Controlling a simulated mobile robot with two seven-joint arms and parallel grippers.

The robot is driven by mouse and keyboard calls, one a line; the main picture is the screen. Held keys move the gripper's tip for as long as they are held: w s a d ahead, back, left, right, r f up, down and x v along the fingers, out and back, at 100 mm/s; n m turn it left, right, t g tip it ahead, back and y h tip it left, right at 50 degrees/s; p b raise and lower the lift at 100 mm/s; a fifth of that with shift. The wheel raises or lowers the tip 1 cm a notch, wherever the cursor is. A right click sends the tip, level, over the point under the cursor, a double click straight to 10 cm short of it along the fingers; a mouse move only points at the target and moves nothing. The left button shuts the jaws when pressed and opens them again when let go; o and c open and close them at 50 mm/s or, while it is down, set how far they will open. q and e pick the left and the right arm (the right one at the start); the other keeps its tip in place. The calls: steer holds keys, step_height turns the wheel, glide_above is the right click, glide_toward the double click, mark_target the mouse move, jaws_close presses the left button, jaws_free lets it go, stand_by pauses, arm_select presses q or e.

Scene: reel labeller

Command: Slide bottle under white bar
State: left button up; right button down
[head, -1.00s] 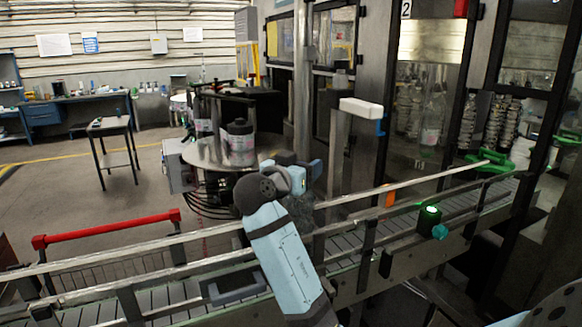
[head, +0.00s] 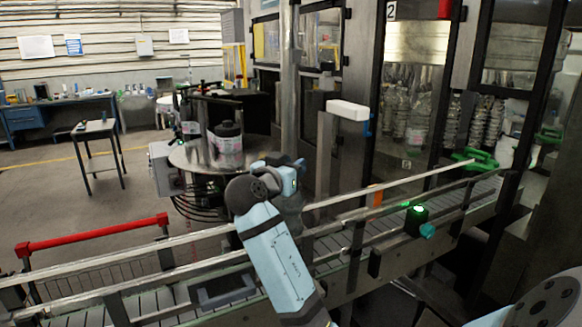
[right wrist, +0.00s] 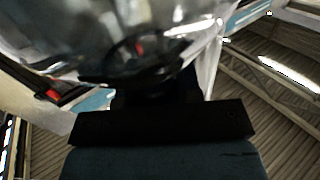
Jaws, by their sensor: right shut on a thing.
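My right gripper (head: 297,172) is over the conveyor in the head view, left of the post that carries the white bar (head: 348,110). In the right wrist view, the black gripper (right wrist: 150,92) is shut on a clear, shiny bottle (right wrist: 135,40), which fills the top of the picture. In the head view the bottle is mostly hidden by my wrist and hard to make out. The white bar sits higher than my gripper and apart from it. My left gripper is not in view.
The conveyor (head: 150,302) with metal guide rails runs from lower left to right. A green-lit sensor (head: 417,218) sits on the near rail. A red-topped barrier (head: 92,235) stands at left.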

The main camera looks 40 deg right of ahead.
steer(key=s+d, duration=0.2)
steer(key=d, duration=0.5)
steer(key=s+d+b, duration=0.1)
steer(key=s+d, duration=0.2)
steer(key=d, duration=0.5)
steer(key=shift+d, duration=0.3)
stand_by(1.0)
steer(key=shift+b, duration=0.4)
steer(key=c, duration=0.7)
jaws_free()
